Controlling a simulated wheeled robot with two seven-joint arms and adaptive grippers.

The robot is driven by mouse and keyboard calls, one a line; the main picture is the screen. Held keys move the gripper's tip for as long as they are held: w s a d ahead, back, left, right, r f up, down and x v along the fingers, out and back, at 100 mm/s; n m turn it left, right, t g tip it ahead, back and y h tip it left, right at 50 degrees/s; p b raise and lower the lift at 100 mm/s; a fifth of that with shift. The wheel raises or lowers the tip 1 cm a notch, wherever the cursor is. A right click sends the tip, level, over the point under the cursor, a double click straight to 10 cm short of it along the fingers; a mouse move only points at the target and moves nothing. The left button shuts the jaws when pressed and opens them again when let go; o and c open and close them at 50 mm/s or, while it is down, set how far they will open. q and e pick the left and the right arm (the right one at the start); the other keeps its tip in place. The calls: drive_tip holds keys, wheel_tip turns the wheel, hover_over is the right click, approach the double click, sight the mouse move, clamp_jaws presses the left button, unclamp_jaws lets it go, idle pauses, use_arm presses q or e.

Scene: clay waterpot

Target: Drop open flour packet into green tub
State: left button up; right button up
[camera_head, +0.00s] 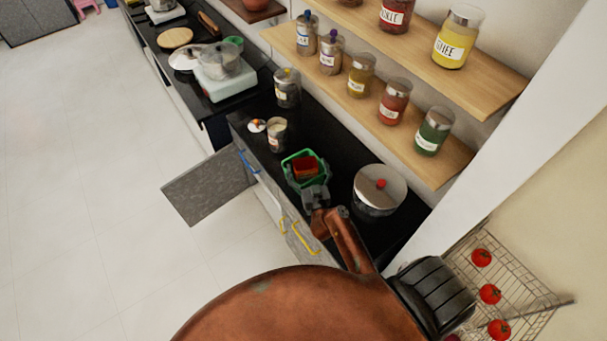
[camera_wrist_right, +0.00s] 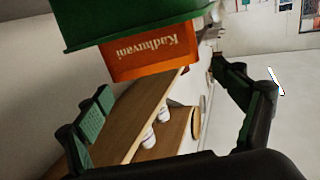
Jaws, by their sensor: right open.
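The green tub (camera_head: 288,168) stands on the black counter. The red-orange flour packet (camera_head: 305,167) shows inside its rim. My right gripper (camera_head: 316,188) is at the tub's near side, just below the packet in the picture. In the right wrist view, the packet (camera_wrist_right: 155,57) has upside-down "Kadhuvani" lettering and sticks out from the green tub (camera_wrist_right: 130,20). The fingers of my right gripper (camera_wrist_right: 165,97) are spread wide with nothing between them. Whether the packet's top is open cannot be seen. My left gripper is not in view.
A lidded steel pot (camera_head: 379,192) stands right of the tub. A jar (camera_head: 277,134) and a small white item (camera_head: 257,126) are behind it. Labelled jars line the wooden shelf (camera_head: 440,160) above. An open grey door (camera_head: 208,187) juts out over the floor.

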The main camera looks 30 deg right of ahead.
drive_tip(key=shift+f, duration=0.1)
drive_tip(key=v, duration=1.2)
